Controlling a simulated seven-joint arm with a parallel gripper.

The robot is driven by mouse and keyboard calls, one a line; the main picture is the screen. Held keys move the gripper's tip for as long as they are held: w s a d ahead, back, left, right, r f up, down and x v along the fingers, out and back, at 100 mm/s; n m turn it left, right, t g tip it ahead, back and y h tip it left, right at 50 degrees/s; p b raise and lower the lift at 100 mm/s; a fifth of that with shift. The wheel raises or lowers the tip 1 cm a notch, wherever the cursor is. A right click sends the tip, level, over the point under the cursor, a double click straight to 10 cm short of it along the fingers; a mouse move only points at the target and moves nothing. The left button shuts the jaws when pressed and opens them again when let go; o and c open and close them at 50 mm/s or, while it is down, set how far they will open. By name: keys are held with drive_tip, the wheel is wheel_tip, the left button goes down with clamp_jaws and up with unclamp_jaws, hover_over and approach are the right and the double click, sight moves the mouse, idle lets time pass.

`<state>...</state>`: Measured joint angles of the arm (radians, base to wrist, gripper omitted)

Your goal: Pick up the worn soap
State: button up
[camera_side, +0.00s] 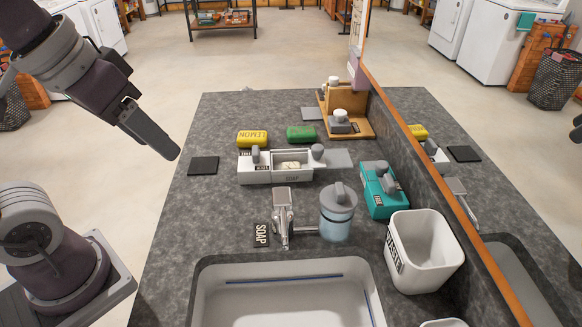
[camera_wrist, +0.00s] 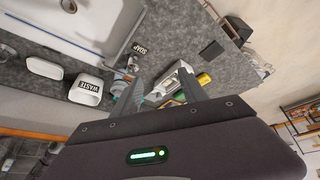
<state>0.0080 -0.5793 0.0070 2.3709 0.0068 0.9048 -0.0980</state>
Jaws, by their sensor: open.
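A small cream-coloured bar, which looks like the worn soap (camera_side: 291,165), lies in the open middle of a white holder (camera_side: 255,172) on the grey counter. A yellow bar marked LEMON (camera_side: 252,139) and a green bar (camera_side: 301,133) lie behind the holder. My gripper (camera_side: 172,148) is raised at the upper left, beyond the counter's left edge and apart from all the bars. In the wrist view my gripper's two fingers (camera_wrist: 160,80) stand apart with nothing held between them; the holder shows small beyond them and its contents are unclear.
A grey tap (camera_side: 283,215), a clear-blue jar (camera_side: 338,210), a teal box (camera_side: 383,190) and a white WASTE bin (camera_side: 425,250) stand right and in front. A sink (camera_side: 215,290) lies at the front. A mirror (camera_side: 450,160) borders the right.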

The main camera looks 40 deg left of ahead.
drive_tip(key=w+n+g, duration=0.2)
drive_tip(key=w+n, duration=0.1)
drive_tip(key=w, duration=0.9)
drive_tip(key=n+g+y, duration=0.1)
drive_tip(key=n+g, duration=0.1)
drive_tip(key=n, duration=0.3)
approach(291, 165)
drive_tip(key=shift+a+f, duration=0.15)
drive_tip(key=shift+f, duration=0.2)
drive_tip(key=f, duration=0.5)
drive_tip(key=w+f, duration=0.1)
drive_tip(key=f, duration=0.1)
drive_tip(key=shift+a+f, duration=0.25)
drive_tip(key=shift+f, duration=0.15)
drive_tip(key=shift+c, duration=0.4)
